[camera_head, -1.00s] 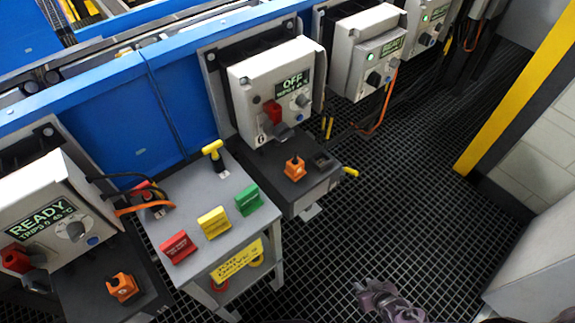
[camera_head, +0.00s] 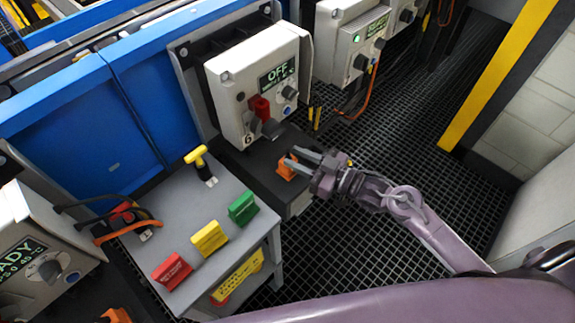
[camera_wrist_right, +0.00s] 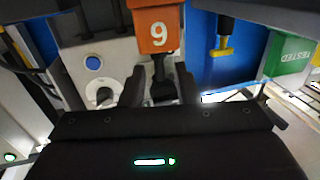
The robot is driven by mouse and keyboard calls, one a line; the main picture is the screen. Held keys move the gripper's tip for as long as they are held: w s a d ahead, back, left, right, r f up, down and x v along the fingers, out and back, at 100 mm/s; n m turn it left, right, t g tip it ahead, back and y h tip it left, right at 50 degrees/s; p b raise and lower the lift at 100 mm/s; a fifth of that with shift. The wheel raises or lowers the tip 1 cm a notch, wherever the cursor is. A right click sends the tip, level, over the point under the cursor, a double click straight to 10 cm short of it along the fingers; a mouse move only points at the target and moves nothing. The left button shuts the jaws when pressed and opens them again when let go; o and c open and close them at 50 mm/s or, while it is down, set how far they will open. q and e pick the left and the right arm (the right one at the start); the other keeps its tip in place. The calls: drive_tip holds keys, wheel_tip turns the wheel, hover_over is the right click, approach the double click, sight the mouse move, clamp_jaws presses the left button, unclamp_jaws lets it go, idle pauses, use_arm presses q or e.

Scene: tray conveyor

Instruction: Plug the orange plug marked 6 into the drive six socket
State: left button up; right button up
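The orange plug (camera_head: 287,167) stands on the dark ledge (camera_head: 262,172) below the grey drive box marked 6 (camera_head: 262,85), whose display reads OFF. In the right wrist view the orange plug (camera_wrist_right: 155,28) shows a digit that looks like 9; that view appears upside down, so it fits a 6. My right gripper (camera_head: 297,160) is at the plug with its fingers apart. In the wrist view its fingers (camera_wrist_right: 162,92) lie on either side of the plug's dark lower part; contact is unclear. The socket on the ledge is hidden behind my gripper. My left gripper is not in view.
A grey table (camera_head: 180,212) at the left holds red (camera_head: 172,271), yellow (camera_head: 209,238) and green (camera_head: 243,208) blocks, a yellow T-handle (camera_head: 199,160) and cables. Another orange plug (camera_head: 117,315) is at the lower left. A yellow post (camera_head: 500,70) stands at the right.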

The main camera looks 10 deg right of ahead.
sight(288, 154)
drive_tip(key=shift+x, duration=1.6)
clamp_jaws()
